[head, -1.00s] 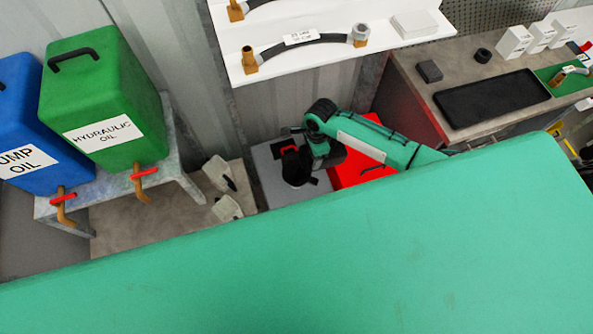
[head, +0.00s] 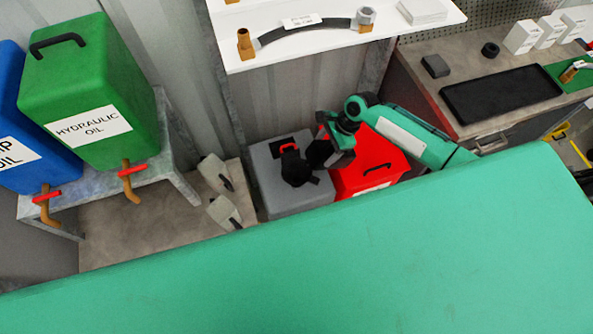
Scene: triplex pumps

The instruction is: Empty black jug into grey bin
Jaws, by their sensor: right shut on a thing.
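The grey bin (head: 265,190) stands on the floor beside the red bin, with a dark patch and a small red part on its top. The black jug (head: 297,170) is over the grey bin's top and looks tilted. I cannot tell whether it touches the bin or whether anything is flowing from it. My right gripper (head: 318,153) is shut on the jug from its right side, and the dark fingers blend with the jug. My left gripper is not in view.
A red bin (head: 352,180) stands close on the right, under my right forearm. Two pale jugs (head: 223,212) stand to the left. A green hydraulic oil tank (head: 90,85) and a blue tank (head: 30,165) sit on a rack. A white shelf (head: 240,57) hangs above.

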